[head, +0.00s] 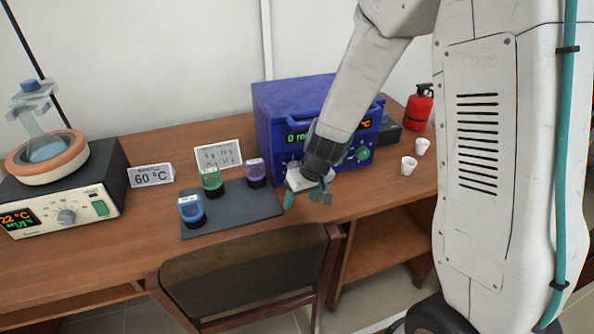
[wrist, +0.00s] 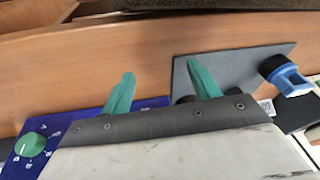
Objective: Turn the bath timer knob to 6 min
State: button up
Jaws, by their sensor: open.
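The bath is a blue box (head: 290,97) at the back of the desk, with a green display reading "0 m…" (head: 297,137) and an orange "°C" display at its right. A green knob (head: 363,153) shows on the right of its front panel; in the wrist view a green knob (wrist: 33,146) with white marks around it is at lower left. My arm and gripper cover the middle of the panel, and I cannot see a knob under the minutes display. My gripper (head: 308,196) is open and empty in front of the bath; its green fingers (wrist: 160,75) are apart, touching no knob.
A dark mat (head: 240,212) with blue, green and purple-topped items lies left of the bath. A heating mantle (head: 60,185) with a flask stands far left. A chair (head: 245,280) stands in front.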

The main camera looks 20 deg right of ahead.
jog(key=w+d+r+m+t+h, duration=0.2)
jog(key=w+r+t, duration=0.3)
jog(key=w+t, duration=0.1)
jog(key=x, duration=0.7)
jog(key=shift+w+d+f, duration=0.2)
jog(key=shift+d+f, duration=0.05)
jog(key=shift+d, duration=0.05)
jog(key=c, duration=1)
